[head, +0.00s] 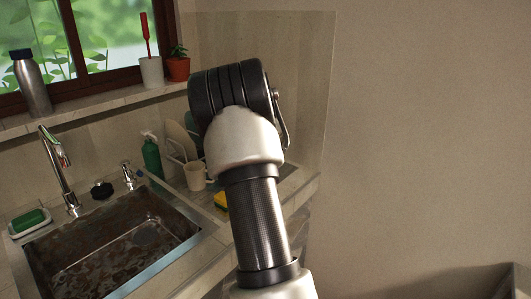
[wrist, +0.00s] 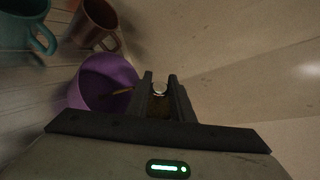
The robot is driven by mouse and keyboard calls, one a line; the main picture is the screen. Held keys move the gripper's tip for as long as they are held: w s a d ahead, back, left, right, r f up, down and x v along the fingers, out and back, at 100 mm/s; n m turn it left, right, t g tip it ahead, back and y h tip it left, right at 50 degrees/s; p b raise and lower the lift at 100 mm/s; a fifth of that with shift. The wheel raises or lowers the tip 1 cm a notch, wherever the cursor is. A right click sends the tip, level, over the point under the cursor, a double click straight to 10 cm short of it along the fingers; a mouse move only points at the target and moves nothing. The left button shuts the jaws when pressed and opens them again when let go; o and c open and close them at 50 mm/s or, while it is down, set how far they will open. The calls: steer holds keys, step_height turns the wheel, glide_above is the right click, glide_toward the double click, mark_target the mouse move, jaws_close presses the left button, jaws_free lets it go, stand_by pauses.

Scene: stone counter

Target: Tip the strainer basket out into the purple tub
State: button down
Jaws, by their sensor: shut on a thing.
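In the wrist view my gripper (wrist: 159,80) is shut on a small part of the strainer basket (wrist: 159,89); a pale, round, metallic end shows between the two dark fingers. The rest of the basket is hidden by the fingers and the gripper body. The purple tub (wrist: 88,72) is open and round, just left of the fingers. A thin brown streak shows inside the tub; I cannot tell what it is. In the head view my arm hides the gripper, and neither the tub nor the basket can be seen.
A brown mug (wrist: 101,20) and a teal mug (wrist: 38,36) stand beyond the tub. The sink (head: 110,250) has brown bits over its bottom. A green bottle (head: 152,157), a cream mug (head: 195,176) and a yellow sponge (head: 220,200) stand near my arm. A wall rises at right.

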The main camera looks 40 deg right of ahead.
steer(key=shift+w+a+r+n+g+h+p, duration=0.1)
steer(key=shift+w+a+n+g+h+p, duration=0.35)
steer(key=shift+p, duration=2.35)
steer(key=shift+w+a+r+n+g+h+p, duration=0.2)
steer(key=shift+n+p, duration=0.55)
steer(key=shift+p, duration=2.05)
steer(key=shift+w+f+n+g+h+p, duration=0.15)
steer(key=shift+f+n+g+h+p, duration=0.25)
steer(key=shift+p, duration=1.55)
